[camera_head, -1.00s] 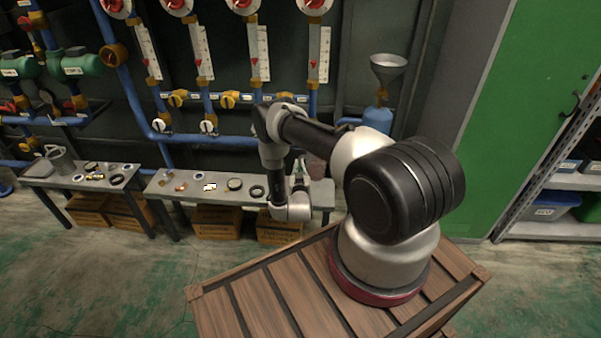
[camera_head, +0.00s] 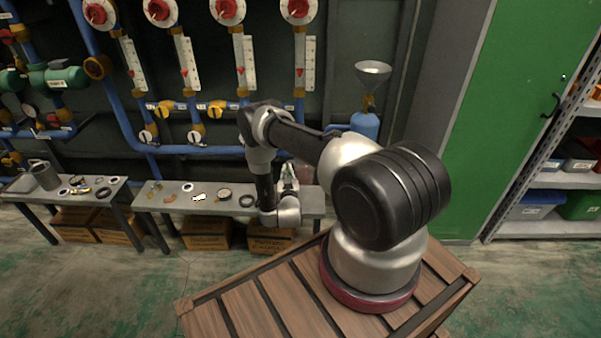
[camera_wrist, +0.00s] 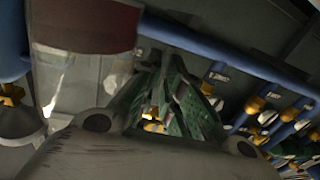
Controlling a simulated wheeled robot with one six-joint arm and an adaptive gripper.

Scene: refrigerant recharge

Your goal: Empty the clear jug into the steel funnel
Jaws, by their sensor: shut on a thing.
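The clear jug (camera_wrist: 85,75) fills the upper left of the wrist view, with dark red liquid (camera_wrist: 95,22) in it. That view is upside down, so the liquid lies at the jug's lower end. My gripper (camera_wrist: 165,75) is shut beside the jug's wall; its green-padded fingers hide the gripped part, likely the handle. In the head view my gripper (camera_head: 290,183) is above the middle bench, with the jug small and hard to make out. The steel funnel (camera_head: 373,70) stands over a yellow valve and blue cylinder, up and right of my gripper. The funnel also shows in the wrist view (camera_wrist: 18,127).
The middle bench (camera_head: 225,210) holds rings and small parts. A left bench (camera_head: 30,190) holds a grey jug (camera_head: 45,175). Blue pipes with yellow valves (camera_head: 215,108) line the wall behind. A green cabinet (camera_head: 500,130) and shelves (camera_head: 570,180) stand at the right.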

